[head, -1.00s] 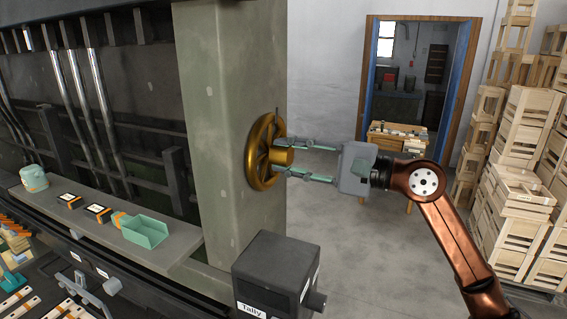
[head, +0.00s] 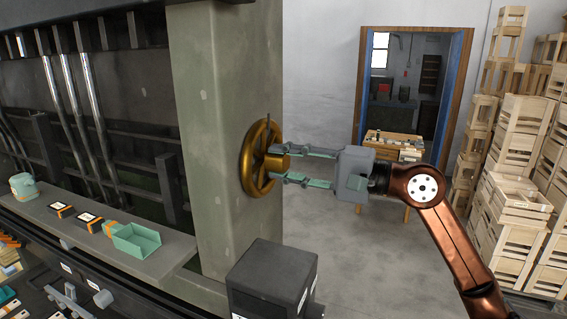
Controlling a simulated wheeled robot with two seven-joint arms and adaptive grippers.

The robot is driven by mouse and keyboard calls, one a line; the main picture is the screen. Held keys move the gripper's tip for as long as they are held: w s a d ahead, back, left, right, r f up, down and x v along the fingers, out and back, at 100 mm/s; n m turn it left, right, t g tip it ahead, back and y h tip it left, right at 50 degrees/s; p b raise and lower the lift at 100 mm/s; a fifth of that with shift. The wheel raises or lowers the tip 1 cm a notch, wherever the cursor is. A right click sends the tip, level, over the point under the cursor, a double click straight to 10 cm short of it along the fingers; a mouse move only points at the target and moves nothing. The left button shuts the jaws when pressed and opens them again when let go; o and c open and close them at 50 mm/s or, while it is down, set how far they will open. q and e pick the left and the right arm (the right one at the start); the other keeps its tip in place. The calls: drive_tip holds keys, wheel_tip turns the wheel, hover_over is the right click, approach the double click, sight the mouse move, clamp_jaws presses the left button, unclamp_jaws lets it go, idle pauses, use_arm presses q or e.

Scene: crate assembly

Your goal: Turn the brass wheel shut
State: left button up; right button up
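The brass wheel (head: 247,170) is mounted upright on the side of the grey-green pillar, with a thick hub (head: 276,162) sticking out to the right and a small handle on its top rim. My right gripper (head: 276,163) reaches in from the right. Its two fingers lie along the upper and lower sides of the hub and appear closed on it; the exact contact at the tips is hard to see. My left gripper is not in view.
A dark box (head: 273,280) stands below the wheel. A shelf at left carries a green scoop (head: 137,239) and a green pot (head: 24,187). Wooden crates (head: 515,200) are stacked at right.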

drive_tip(key=o, duration=0.4)
drive_tip(key=v, duration=1.2)
drive_tip(key=shift+w+f, duration=0.1)
drive_tip(key=shift+w, duration=0.05)
